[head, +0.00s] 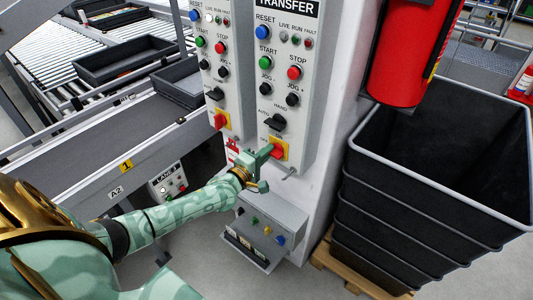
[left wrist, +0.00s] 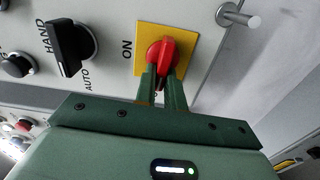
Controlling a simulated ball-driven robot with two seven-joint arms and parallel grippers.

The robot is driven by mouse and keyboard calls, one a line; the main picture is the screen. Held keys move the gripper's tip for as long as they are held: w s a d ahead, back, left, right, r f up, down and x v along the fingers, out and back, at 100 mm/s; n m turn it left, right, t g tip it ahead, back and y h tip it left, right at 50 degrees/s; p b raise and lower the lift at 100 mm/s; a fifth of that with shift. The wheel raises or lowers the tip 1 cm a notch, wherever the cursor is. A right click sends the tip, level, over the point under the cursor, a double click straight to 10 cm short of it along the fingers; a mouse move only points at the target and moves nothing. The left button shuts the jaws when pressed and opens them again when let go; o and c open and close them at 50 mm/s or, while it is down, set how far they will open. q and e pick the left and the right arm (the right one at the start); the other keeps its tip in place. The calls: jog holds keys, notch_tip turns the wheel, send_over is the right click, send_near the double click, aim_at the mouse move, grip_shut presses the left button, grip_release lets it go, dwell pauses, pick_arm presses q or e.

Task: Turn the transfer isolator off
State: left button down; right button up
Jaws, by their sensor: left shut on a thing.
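The transfer panel (head: 284,60) is a light grey box with the word TRANSFER at its top. Its isolator is a red rotary handle (left wrist: 161,55) on a yellow plate (left wrist: 190,42), low on the panel. The word ON stands beside the plate in the left wrist view. In the head view, the red handle (head: 276,153) is partly covered by my left gripper (head: 266,155). In the left wrist view, the green fingers of my left gripper (left wrist: 162,78) are shut on the handle. My right gripper is not in view.
A black hand/auto selector (left wrist: 70,45) sits beside the isolator. A similar panel (head: 221,60) with its own red isolator (head: 220,121) stands to the left. A padlock station (head: 265,232) is below. Stacked black crates (head: 420,200) and a fire extinguisher (head: 405,55) are at the right.

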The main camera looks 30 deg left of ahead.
pick_arm(q)
jog(key=shift+f+n, duration=0.1)
jog(key=shift+n, duration=0.2)
dwell(0.4)
jog(key=c, duration=1.5)
grip_release()
jog(key=shift+s, duration=0.15)
jog(key=s, duration=0.5)
jog(key=s+a+p, duration=0.1)
jog(key=s, duration=0.4)
jog(key=s+p, duration=0.1)
jog(key=s, duration=0.5)
jog(key=shift+a, duration=0.2)
